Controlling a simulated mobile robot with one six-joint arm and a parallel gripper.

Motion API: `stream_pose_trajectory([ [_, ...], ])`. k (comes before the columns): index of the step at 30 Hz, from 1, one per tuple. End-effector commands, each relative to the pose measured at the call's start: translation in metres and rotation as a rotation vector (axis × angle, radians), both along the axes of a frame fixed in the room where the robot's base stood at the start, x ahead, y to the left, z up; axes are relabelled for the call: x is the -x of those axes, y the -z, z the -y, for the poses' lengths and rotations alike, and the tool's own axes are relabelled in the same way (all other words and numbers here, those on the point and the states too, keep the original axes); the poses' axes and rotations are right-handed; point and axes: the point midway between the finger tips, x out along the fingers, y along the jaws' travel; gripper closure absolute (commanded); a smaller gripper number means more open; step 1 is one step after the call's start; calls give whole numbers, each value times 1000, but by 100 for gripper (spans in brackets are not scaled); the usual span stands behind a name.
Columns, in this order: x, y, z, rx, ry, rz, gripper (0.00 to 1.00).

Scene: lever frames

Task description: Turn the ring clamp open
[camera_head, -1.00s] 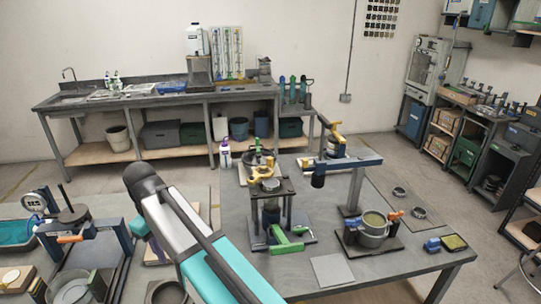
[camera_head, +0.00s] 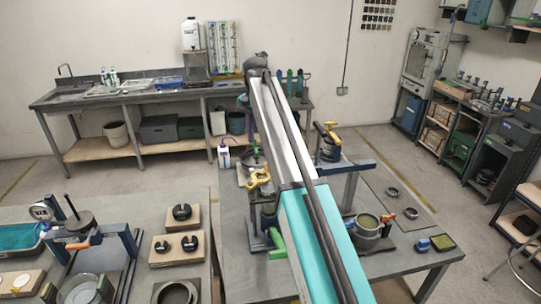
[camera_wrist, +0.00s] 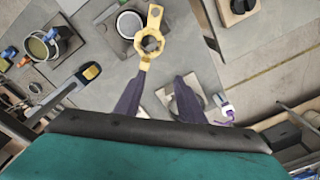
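The ring clamp (camera_wrist: 150,42) is a yellow ring with a straight handle, pointing up in the wrist view. My gripper (camera_wrist: 162,80) shows there as two dark purple fingers spread apart, with nothing between them. The left fingertip lies just below the ring's lower tab in the picture; I cannot tell whether they touch. In the head view my arm reaches across the bench and hides part of it, and the fingers are hardly visible. A yellow part (camera_head: 258,178) shows left of my arm and a yellow lever (camera_head: 328,133) right of it; I cannot tell which is the clamp.
A pot (camera_head: 368,226) stands on a dark plate at the bench's right, with a blue-and-yellow block (camera_head: 437,243) beside it. A white bottle (camera_head: 224,156) is at the bench's far left. A blue beam on a post (camera_head: 352,180) rises close to my arm.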

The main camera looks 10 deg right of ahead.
Motion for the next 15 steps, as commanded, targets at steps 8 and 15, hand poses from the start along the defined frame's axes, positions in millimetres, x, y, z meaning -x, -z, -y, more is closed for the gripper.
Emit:
stream_pose_trajectory([
  [8,6,-39,27,-15,88,-52,64],
  [15,8,-39,25,-17,84,-57,64],
])
